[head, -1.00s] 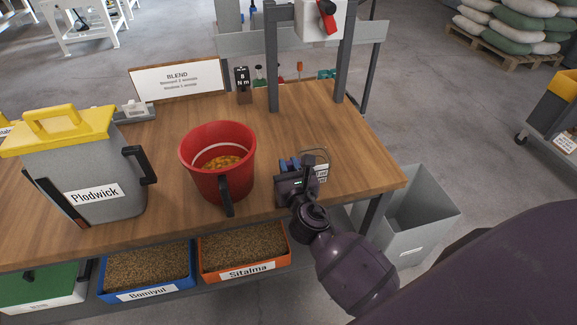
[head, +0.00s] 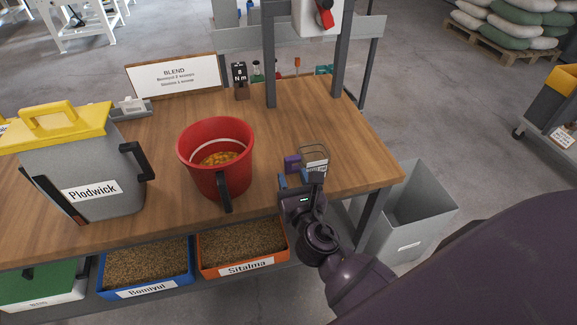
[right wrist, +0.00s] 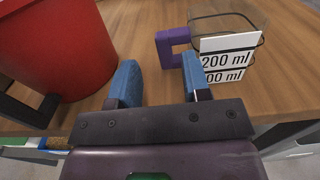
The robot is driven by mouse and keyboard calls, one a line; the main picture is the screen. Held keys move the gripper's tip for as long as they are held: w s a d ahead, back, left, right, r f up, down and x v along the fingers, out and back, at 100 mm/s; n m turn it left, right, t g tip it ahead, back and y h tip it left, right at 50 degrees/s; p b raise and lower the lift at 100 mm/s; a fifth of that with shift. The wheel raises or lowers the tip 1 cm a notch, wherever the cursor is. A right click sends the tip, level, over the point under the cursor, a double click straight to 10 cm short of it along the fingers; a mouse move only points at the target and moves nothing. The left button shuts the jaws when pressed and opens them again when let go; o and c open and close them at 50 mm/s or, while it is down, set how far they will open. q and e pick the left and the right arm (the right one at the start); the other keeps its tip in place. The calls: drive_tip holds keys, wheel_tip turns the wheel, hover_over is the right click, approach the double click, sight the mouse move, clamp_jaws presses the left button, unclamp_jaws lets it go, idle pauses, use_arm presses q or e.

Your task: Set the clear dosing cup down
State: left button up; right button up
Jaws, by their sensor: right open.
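The clear dosing cup (head: 316,153) stands upright on the wooden tabletop, right of the red bucket. Its purple handle (right wrist: 176,46) points left, and its white label reads 200 ml in the right wrist view (right wrist: 229,44). My right gripper (head: 295,180) is open and empty at the front edge side of the cup. Its blue fingers (right wrist: 160,78) point toward the handle, which lies beyond their tips. The right finger overlaps the handle's edge in the picture; I cannot tell whether they touch. My left gripper is out of view.
The red bucket (head: 232,180) with orange contents stands close left of my right gripper. The grey Plodwick container (head: 80,170) is further left. A grey post frame (head: 271,60) stands behind the cup. Bare tabletop (head: 355,150) lies right of the cup.

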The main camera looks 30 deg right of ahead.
drive_tip(key=v, duration=0.6)
drive_tip(key=s+d+f+m+g+y, duration=0.2)
drive_tip(key=s+f+m, duration=0.4)
drive_tip(key=m, duration=1)
drive_tip(key=s+d+f+m+g+y, duration=0.2)
drive_tip(key=s+f+m, duration=0.4)
drive_tip(key=f+m, duration=0.4)
drive_tip(key=d+m+g, duration=0.1)
drive_tip(key=m+g, duration=0.1)
drive_tip(key=m, duration=0.4)
